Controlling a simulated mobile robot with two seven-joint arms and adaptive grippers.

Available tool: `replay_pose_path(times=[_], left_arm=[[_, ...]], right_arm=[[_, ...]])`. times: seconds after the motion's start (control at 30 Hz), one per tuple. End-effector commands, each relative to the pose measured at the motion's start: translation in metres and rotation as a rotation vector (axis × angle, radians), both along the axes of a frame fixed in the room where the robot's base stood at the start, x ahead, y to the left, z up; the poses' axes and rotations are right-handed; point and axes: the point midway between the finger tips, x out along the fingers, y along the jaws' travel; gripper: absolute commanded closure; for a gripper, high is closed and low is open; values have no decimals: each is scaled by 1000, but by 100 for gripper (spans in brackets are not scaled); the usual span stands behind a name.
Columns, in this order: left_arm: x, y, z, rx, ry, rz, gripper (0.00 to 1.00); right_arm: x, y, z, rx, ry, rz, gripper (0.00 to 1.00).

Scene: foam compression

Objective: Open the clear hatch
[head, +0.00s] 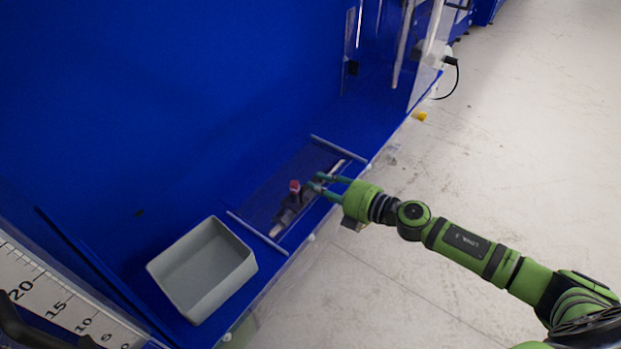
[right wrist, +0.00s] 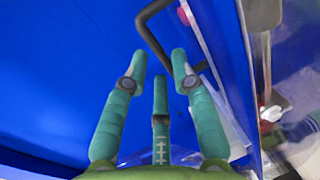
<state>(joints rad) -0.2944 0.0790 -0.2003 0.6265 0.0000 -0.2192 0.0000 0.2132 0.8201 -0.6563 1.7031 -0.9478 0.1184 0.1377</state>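The clear hatch (head: 275,195) appears as a see-through panel between two grey bars in the blue machine's front; its outline is faint. A small red-topped part (head: 294,186) shows at it. My right gripper (head: 314,183) is just right of this part, with its teal fingers pointing left. In the right wrist view my right gripper (right wrist: 160,75) has its fingers spread, with nothing between them. A dark bent handle (right wrist: 150,38) is just beyond the fingertips, beside a clear panel edge (right wrist: 215,75). Contact cannot be told. My left gripper is not in view.
A grey open bin (head: 175,262) stands left of the hatch on the blue surface. A white ruler scale (head: 60,300) is at the lower left. Upright clear panels (head: 425,60) stand at the upper right. The pale floor (head: 520,130) on the right is mostly free.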

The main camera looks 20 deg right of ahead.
Motion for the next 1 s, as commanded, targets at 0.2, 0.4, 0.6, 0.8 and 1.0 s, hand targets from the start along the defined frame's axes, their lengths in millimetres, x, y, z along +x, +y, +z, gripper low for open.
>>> replay_pose_path(times=[0.2, 0.4, 0.6, 0.8, 1.0], left_arm=[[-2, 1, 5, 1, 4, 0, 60], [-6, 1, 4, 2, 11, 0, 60], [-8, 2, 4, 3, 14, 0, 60], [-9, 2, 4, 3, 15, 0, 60], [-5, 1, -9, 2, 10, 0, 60]], right_arm=[[22, 17, -4, 3, 0, 0, 73], [26, 21, -7, 1, 1, 1, 73], [26, 21, -7, 2, 1, 0, 85], [26, 21, -7, 2, 1, 0, 100], [26, -1, -13, -3, 4, -5, 100]])
